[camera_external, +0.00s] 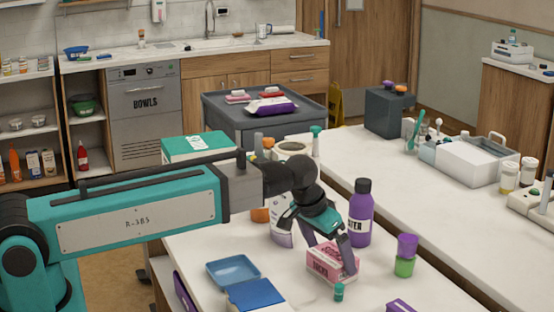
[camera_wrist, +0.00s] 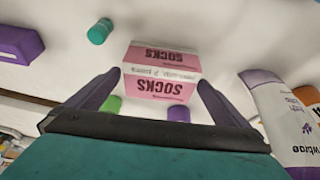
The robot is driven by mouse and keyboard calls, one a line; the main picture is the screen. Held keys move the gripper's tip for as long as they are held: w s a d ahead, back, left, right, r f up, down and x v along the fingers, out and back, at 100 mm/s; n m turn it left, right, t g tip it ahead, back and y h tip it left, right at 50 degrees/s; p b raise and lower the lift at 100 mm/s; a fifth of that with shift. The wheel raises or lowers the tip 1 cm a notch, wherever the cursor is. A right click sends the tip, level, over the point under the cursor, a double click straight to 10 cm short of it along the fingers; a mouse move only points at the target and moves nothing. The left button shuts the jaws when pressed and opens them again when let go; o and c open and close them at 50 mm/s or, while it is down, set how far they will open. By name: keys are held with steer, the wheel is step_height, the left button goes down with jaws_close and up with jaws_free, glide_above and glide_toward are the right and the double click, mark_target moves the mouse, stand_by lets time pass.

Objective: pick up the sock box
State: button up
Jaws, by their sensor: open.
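The sock box (camera_external: 328,263) is pink and white and stands on the white table under my gripper (camera_external: 328,241). In the wrist view the sock box (camera_wrist: 158,72) shows its "SOCKS" lettering upside down, at the upper middle. My gripper (camera_wrist: 152,90) is open there, with one dark finger to each side of the box's near end. Most of the box lies beyond the fingertips. I cannot tell whether either finger touches it.
A blue tray (camera_external: 233,271) and a white-purple pouch (camera_external: 281,222) are to the left.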

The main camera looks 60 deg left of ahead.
mark_target(333, 254)
steer(key=shift+p+x, duration=0.3)
steer(key=shift+x, duration=1.1)
steer(key=shift+c, duration=0.4)
steer(key=c, duration=0.9)
steer(key=shift+r, duration=0.15)
steer(key=shift+r+b, duration=1.15)
steer(key=shift+r, duration=3.75)
